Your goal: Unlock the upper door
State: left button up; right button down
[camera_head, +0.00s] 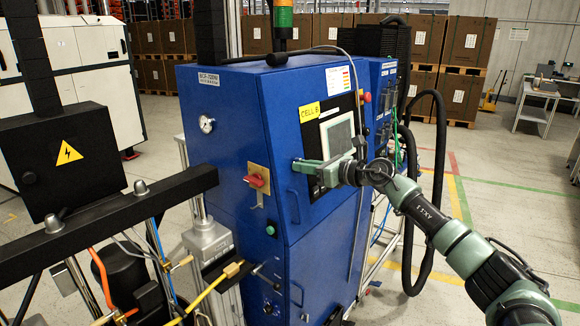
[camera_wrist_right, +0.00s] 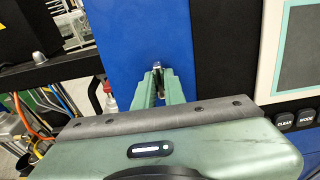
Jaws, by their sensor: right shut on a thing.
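The blue cabinet's upper door (camera_head: 285,205) faces me below and left of the control panel. Its blue surface also shows in the right wrist view (camera_wrist_right: 138,40). My right gripper (camera_head: 298,163) reaches in from the right and is at the door's upper part. In the right wrist view my right gripper (camera_wrist_right: 157,78) has its green fingers close together around a small metallic lock piece (camera_wrist_right: 157,67) on the blue face. The fingers mostly hide this piece, so I cannot tell its turn angle. The door looks flush and closed. My left gripper is not in view.
The control screen (camera_head: 337,137) is close beside my right gripper. A black hose (camera_head: 437,180) hangs behind my right arm. Open floor lies right.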

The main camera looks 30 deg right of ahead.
jog(key=m+p, duration=0.4)
dwell(0.6)
jog(key=m+p, duration=0.3)
jog(key=p, duration=0.1)
jog(key=shift+m+p, duration=0.35)
jog(key=shift+m, duration=0.05)
dwell(0.4)
dwell(0.4)
